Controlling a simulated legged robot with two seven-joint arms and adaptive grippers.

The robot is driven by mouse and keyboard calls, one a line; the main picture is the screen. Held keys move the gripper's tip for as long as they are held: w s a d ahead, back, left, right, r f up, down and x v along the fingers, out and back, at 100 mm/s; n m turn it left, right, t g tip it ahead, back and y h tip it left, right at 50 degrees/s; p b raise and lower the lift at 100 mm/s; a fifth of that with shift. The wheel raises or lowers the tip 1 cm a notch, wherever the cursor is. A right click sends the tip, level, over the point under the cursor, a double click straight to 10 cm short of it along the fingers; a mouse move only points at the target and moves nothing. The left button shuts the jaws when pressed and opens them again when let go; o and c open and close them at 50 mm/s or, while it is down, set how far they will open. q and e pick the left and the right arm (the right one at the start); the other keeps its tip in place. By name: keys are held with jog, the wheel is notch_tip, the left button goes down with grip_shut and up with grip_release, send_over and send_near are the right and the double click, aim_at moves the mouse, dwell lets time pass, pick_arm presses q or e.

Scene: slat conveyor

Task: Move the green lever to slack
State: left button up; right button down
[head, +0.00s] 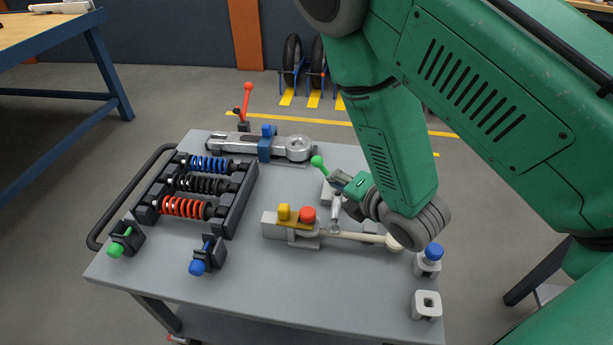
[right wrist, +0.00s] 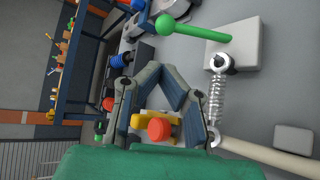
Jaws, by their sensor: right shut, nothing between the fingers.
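The green lever (head: 317,161) has a round green ball on its end and leans to the left from its pale base in the head view. In the right wrist view the green lever (right wrist: 190,31) points left from a white base plate (right wrist: 240,60). A metal spring (right wrist: 217,97) runs from an eye by the base to a cream arm (right wrist: 265,153). My right gripper (head: 335,178) is shut and empty, close beside the lever. In the right wrist view its fingertips (right wrist: 162,72) meet below the ball, apart from it in the picture. My left gripper is not in view.
A rack of coil-over shocks (head: 197,188) stands left, a silver clamp tool (head: 290,148) behind. A blue-capped post (head: 433,252) is at right. The grey table's (head: 300,280) front is mostly clear.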

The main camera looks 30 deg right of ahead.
aim_at(328, 174)
jog(key=shift+a+f, duration=0.15)
jog(key=shift+f, duration=0.2)
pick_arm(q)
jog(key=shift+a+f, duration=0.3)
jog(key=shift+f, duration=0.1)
pick_arm(e)
jog(key=shift+a+r, duration=0.15)
jog(key=shift+a, duration=0.05)
jog(key=b+x, duration=0.2)
jog(key=x, duration=0.8)
jog(key=shift+d, duration=0.1)
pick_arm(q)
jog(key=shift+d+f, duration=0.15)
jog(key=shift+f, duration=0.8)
pick_arm(e)
jog(key=shift+d, duration=0.1)
